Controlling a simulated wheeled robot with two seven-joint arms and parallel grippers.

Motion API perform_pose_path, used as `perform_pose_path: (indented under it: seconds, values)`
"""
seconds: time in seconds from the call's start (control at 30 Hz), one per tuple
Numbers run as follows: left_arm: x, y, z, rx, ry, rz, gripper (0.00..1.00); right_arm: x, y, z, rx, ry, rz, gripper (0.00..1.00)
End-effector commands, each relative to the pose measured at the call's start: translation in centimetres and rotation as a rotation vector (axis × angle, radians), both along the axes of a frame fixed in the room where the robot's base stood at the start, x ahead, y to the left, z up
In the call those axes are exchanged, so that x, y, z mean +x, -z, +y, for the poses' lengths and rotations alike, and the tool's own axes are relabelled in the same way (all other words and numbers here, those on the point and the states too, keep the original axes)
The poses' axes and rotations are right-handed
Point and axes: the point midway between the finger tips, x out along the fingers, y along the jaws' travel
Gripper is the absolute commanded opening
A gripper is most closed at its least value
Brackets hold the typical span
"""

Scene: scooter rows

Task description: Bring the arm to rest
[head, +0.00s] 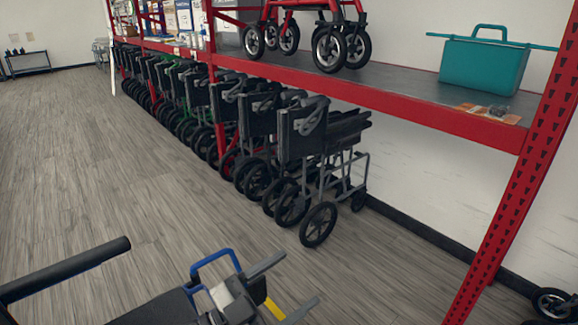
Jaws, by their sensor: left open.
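My left gripper (300,279) shows at the bottom centre, low in front of me. Its two grey fingers point to the right and stand apart, with only floor visible between their tips. A blue loop and a yellow strip show on the body behind the fingers. It touches no wheelchair or shelf that I can see. The lower part of this arm is cut off by the bottom edge. My right gripper is not in view.
Folded wheelchairs (303,135) stand in a row under a red-framed shelf (400,103). A teal bag (484,66) and a red wheeled walker (318,6) stand on the shelf. A red post (514,185) rises at right. The wood floor (110,170) at left is clear.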

Motion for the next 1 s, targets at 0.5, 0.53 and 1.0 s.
perform_pose_path:
  seconds: [0.5, 0.53, 1.0]
  values:
    - [-10.6, 12.2, 14.8, 0.182, -0.781, 0.933, 0.7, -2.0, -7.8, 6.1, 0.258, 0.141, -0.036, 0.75]
    - [-11.3, 12.5, 15.0, 0.194, -0.783, 0.957, 0.7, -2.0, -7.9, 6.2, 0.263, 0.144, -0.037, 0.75]
    - [-12.6, 13.3, 15.2, 0.221, -0.784, 1.009, 0.7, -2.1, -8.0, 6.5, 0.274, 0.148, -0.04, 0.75]
